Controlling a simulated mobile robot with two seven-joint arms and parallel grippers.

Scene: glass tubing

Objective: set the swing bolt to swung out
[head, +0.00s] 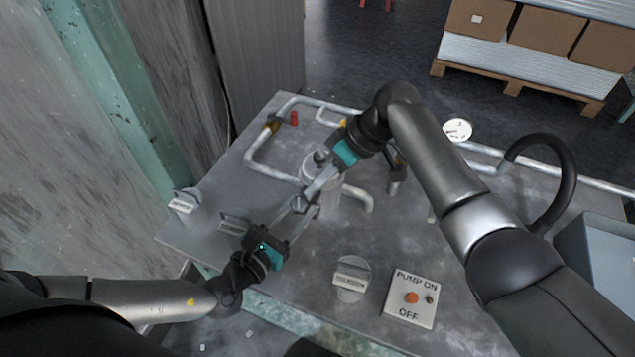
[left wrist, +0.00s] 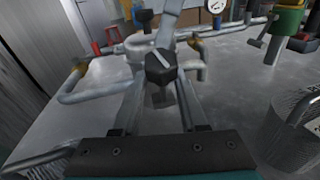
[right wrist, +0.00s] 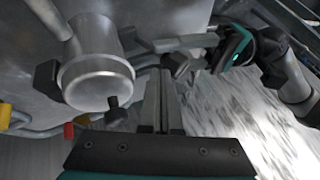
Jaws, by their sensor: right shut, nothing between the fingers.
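A grey cylindrical vessel (head: 318,170) with a round end stands mid-table; it fills the upper left of the right wrist view (right wrist: 95,80). A swing bolt with a dark hexagonal nut (left wrist: 160,68) is at its near side; the nut also shows in the right wrist view (right wrist: 176,65). How far the bolt leans from the vessel is unclear. My left gripper (head: 306,205) is open, its fingers apart with the nut at or just beyond their tips. My right gripper (head: 310,194) is shut and empty, its tips close to the nut. Contact cannot be told.
White pipes (head: 255,160) with a red-handled fitting (head: 294,118) run behind. A gauge (head: 458,130) and black hose (head: 570,175) are at right. A rotary knob (head: 351,279) and pump switch panel (head: 410,298) lie in front. Bare tabletop (head: 400,235) is free right of the vessel.

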